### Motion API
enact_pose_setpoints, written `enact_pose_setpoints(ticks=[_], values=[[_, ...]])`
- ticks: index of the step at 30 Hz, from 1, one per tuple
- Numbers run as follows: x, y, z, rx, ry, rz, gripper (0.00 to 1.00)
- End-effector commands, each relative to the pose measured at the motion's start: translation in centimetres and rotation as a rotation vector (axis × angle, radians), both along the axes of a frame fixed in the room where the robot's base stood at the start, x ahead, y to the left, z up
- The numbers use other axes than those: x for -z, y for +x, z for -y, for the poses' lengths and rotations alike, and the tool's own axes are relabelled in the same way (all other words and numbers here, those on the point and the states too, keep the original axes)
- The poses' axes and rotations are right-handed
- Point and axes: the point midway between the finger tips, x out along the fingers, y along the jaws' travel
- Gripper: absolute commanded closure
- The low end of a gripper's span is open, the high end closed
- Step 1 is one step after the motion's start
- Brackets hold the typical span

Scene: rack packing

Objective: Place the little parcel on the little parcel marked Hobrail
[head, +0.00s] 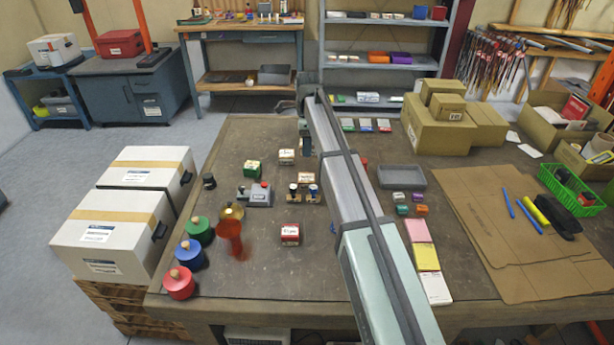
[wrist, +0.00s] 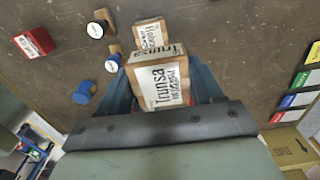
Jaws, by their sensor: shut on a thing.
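In the wrist view my gripper (wrist: 163,82) is shut on a small tan parcel with a white label reading Trunsa (wrist: 160,88). The label faces the camera. The little parcel marked Hobrail (wrist: 150,33) is just beyond it, on the table, partly covered in the picture by the held parcel. I cannot tell the gap between the two.
A grey tray (head: 401,177) is right of my arm. Bare tabletop lies around the red parcel.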

Motion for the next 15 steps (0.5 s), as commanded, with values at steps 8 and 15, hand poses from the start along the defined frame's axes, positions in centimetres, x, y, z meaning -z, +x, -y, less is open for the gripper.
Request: enact_pose_setpoints(ticks=[8,15], values=[[2.2,-1.6,-0.6,0.002,0.000,-0.002,0.66],[5.6,-1.5,-0.6,0.001,0.001,0.000,0.66]])
